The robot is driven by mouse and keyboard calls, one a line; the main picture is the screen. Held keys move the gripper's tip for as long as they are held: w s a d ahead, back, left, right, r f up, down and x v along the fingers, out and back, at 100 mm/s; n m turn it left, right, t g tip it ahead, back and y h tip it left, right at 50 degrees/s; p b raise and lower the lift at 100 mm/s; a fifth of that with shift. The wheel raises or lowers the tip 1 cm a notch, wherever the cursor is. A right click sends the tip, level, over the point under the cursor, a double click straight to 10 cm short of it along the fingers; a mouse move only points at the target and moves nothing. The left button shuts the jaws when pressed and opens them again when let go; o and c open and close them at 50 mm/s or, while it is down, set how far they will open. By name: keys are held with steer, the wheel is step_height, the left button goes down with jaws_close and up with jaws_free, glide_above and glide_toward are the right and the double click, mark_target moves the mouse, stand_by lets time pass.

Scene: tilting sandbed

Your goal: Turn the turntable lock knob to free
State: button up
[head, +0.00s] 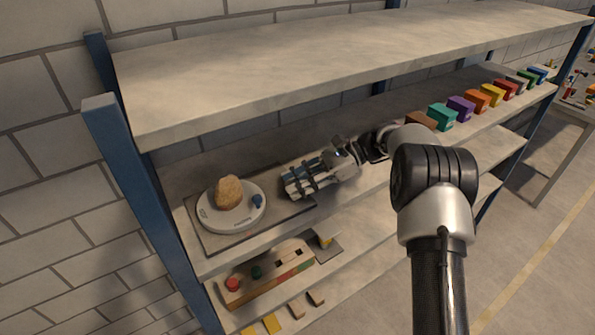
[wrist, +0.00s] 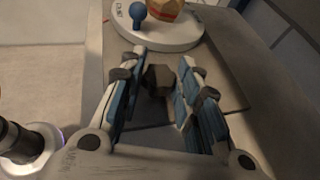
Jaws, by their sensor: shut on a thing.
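The turntable (head: 226,221) is a white disc at the left end of the middle shelf. A tan, rock-like lump (head: 229,192) sits on it. The small blue lock knob (head: 257,201) stands at the disc's right side, and it also shows at the top of the wrist view (wrist: 138,12). Lettering beside it is too small to read. My gripper (head: 292,184) is right of the turntable, apart from the knob. In the wrist view, its blue-padded fingers (wrist: 163,62) are shut on a dark, faceted piece (wrist: 157,80), partly hidden between them.
The turntable rests on a grey board (head: 290,215). A row of coloured boxes (head: 461,108) stands to the right. The upper shelf (head: 300,60) overhangs, and a blue post (head: 135,190) stands left. Below, a wooden block (head: 268,275) has coloured pegs.

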steer(key=shift+n+g+p, duration=0.45)
steer(key=shift+n+g, duration=0.05)
steer(key=o, duration=1)
steer(key=shift+o, duration=0.2)
steer(key=shift+w, duration=0.1)
steer(key=shift+v, duration=3.7)
steer(key=shift+a+r, duration=0.1)
steer(key=shift+r, duration=0.1)
